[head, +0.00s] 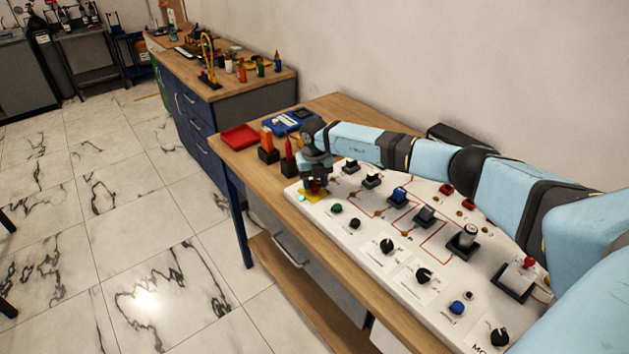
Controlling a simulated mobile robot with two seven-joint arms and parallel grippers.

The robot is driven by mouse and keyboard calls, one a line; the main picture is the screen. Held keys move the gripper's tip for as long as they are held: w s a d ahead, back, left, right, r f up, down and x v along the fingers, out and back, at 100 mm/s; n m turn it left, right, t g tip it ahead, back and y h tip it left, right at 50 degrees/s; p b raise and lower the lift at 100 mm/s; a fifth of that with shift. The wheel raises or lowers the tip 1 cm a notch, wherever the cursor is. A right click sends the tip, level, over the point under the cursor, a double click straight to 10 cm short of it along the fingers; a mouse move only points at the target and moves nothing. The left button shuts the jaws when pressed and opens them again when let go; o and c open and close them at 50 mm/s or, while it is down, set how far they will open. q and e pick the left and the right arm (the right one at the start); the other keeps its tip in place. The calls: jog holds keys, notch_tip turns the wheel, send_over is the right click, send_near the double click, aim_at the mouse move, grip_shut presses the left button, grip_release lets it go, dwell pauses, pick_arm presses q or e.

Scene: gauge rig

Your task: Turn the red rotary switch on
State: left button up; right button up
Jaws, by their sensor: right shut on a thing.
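My right gripper (316,181) reaches in from the right and points down at the far left end of the white control panel (378,268). It is shut on the red rotary switch (315,187), of which only a little red shows between and below the fingers. The switch sits on a yellow plate (309,197). The gripper hides most of the switch, so I cannot tell which way its handle points. A small pale green lamp (300,198) is beside the yellow plate. My left gripper is not in view.
The panel carries a green button (337,208), black knobs (387,245), a blue button (457,307) and several other switches. Behind my gripper stand a red tray (240,137), a blue case (291,122) and orange and red tools in black holders. Open floor lies left of the wooden bench.

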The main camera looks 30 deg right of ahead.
aim_at(315, 183)
jog(key=o, duration=0.9)
notch_tip(315, 183, up, 14)
jog(key=shift+f+b, duration=0.1)
jog(key=shift+b, duration=0.5)
